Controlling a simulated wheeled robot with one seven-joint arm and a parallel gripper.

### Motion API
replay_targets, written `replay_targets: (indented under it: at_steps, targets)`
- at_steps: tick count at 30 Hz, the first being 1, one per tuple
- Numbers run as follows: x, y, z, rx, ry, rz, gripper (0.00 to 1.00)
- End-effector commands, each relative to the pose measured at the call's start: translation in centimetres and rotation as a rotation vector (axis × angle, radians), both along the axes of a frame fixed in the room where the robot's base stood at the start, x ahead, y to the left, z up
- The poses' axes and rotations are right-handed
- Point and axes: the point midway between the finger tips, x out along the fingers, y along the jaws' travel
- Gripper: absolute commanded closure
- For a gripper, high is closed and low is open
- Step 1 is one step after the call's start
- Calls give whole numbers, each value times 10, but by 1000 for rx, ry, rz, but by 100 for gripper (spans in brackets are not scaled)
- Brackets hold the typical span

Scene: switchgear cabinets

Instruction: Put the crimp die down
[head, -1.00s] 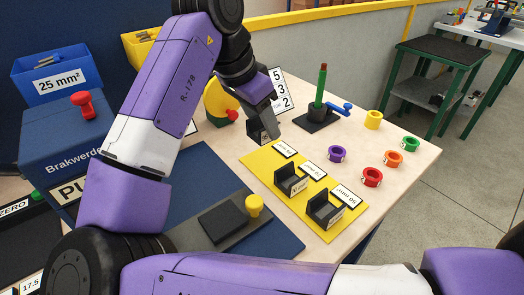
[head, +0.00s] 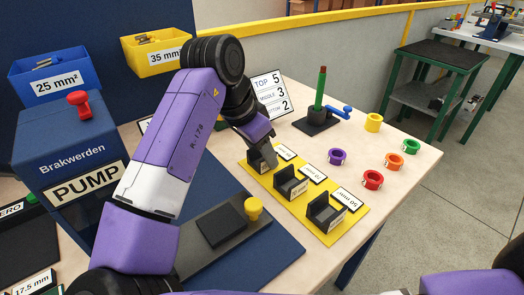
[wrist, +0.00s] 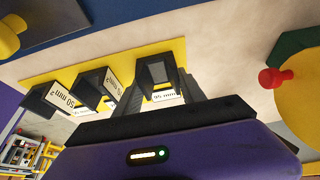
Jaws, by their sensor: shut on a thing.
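My gripper (head: 262,148) is shut on a dark grey crimp die (head: 256,164), at the far-left end of the yellow board (head: 331,234). In the wrist view the held die (wrist: 155,68) sits between the fingertips, above or on the board (wrist: 120,59); I cannot tell whether it touches. A label reading about "95 mm" shows by it. Two other dark dies stand in a row on the board: a middle one (head: 289,185) and a near one (head: 324,212). White label cards lie beside the places. My fingers partly hide the held die.
A sign reading TOP 5, MIDDLE 3, BOTTOM 2 (head: 270,92) stands behind my gripper. The blue pump box (head: 70,150) is left. Bare wood lies right of the board.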

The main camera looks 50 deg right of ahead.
Motion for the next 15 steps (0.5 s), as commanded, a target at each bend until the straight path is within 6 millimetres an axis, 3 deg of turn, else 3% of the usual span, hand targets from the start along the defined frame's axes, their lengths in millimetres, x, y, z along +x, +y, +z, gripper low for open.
replay_targets:
  at_steps: [1,3,4,15]
  targets:
    - [0,0,0,0,0,0,47]
    - [0,0,0,0,0,0,33]
    - [0,0,0,0,0,0,31]
    - [0,0,4,1,-2,-1,31]
